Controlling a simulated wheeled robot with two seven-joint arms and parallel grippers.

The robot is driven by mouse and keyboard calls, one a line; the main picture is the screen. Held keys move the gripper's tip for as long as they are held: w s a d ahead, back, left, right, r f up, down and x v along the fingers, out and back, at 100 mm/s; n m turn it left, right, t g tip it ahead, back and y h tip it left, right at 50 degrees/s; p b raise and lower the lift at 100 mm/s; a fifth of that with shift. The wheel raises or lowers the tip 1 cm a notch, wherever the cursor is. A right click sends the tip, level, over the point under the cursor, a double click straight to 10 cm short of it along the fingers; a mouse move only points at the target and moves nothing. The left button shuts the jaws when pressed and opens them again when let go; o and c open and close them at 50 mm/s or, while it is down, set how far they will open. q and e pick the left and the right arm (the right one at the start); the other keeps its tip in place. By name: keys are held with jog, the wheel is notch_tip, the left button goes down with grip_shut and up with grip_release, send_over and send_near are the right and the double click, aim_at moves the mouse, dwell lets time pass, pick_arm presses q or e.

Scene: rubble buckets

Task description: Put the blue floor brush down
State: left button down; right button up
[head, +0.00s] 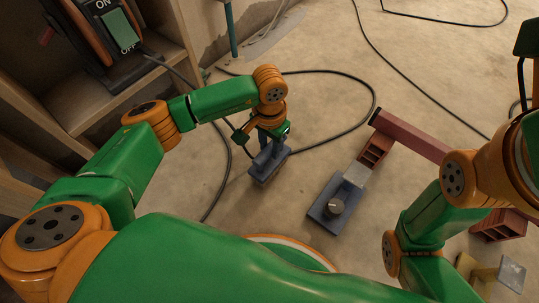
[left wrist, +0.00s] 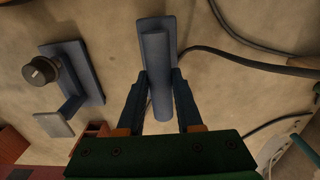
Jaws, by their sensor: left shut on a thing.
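The blue floor brush (head: 266,166) is a blue-grey block with an upright grip, left of the middle in the head view. My left gripper (head: 271,139) points down and is shut on its grip. In the left wrist view, the gripper's two fingers (left wrist: 160,88) press on both sides of the grip, and the brush (left wrist: 155,28) extends beyond them. The brush is at or just above the concrete floor; I cannot tell whether it touches. Its underside is hidden. My right arm shows at the right, but its gripper is out of sight.
A blue-grey tool with a round knob (head: 328,213) lies right of the brush; it also shows in the left wrist view (left wrist: 83,68). A reddish beam (head: 412,138) and red hollow bricks (head: 498,226) lie farther right. A black cable (head: 350,80) loops nearby. Wooden shelving (head: 110,95) stands left.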

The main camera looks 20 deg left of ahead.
pick_arm(q)
notch_tip(320, 180, down, 2)
jog(key=shift+f+b, duration=0.1)
jog(key=shift+b, duration=0.2)
jog(key=shift+r, duration=0.2)
jog(key=c, duration=1)
grip_release()
jog(key=shift+f, duration=0.2)
jog(key=o, duration=0.4)
jog(key=shift+r, duration=0.1)
jog(key=shift+o, duration=0.2)
